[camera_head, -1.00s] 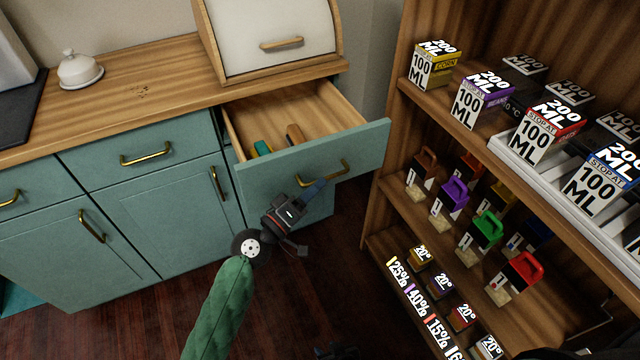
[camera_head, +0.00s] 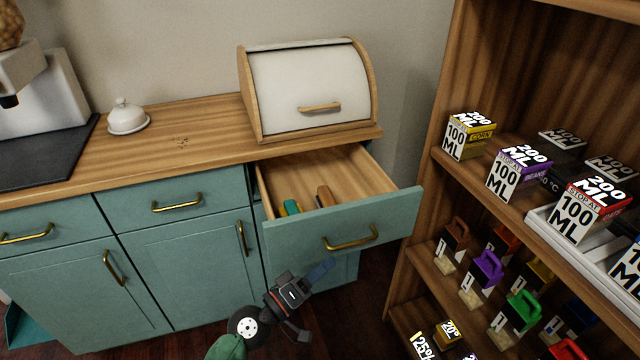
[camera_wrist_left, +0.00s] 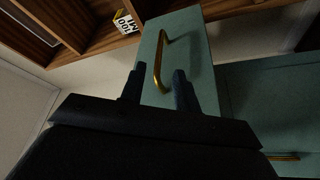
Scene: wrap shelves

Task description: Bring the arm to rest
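My left gripper (camera_head: 320,271) is in front of and below the brass handle (camera_head: 351,240) of the open teal drawer (camera_head: 398,216). In the left wrist view its two dark fingers (camera_wrist_left: 158,88) are spread apart with nothing between their tips. The handle (camera_wrist_left: 159,62) shows beyond them, and the gripper looks clear of it. The drawer stands pulled out under the counter, with a green-and-yellow item (camera_head: 290,207) and a brown item (camera_head: 325,196) inside. My right gripper is out of view.
A wooden shelf unit (camera_head: 440,75) with labelled boxes and coloured-handled items stands close on the right. A bread box (camera_head: 310,90) and a white covered dish (camera_head: 127,117) sit on the wooden counter (camera_head: 185,160). Dark floor lies below the drawer.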

